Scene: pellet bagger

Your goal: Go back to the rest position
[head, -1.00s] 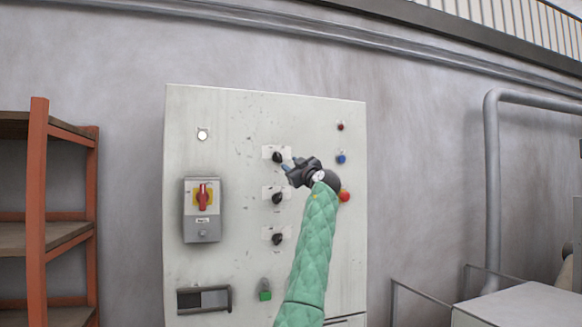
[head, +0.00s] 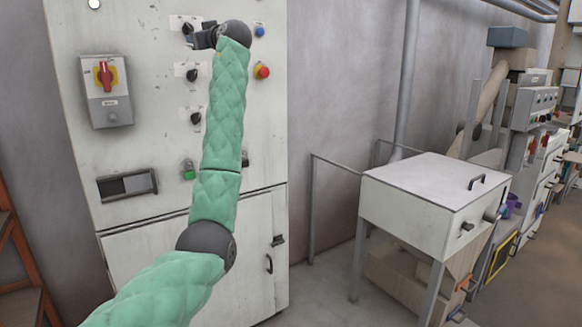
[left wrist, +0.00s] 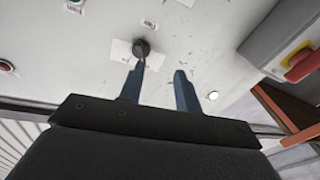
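My left arm in its green sleeve reaches up from the bottom of the head view to the grey control cabinet (head: 150,215). My left gripper (head: 192,40) is beside the top black knob (head: 188,28), at its lower right in the head view. In the left wrist view its two blue fingers (left wrist: 160,72) are apart with nothing between them. The top knob (left wrist: 141,48) shows just past the tip of one finger; I cannot tell whether they touch. My right gripper is not in view.
The middle knob (head: 192,74), lower knob (head: 195,118), red button (head: 262,71) and red rotary switch (head: 105,75) are close to my arm. A white-topped hopper box (head: 430,190) with metal rails stands at right. An orange rack (head: 15,250) is at lower left.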

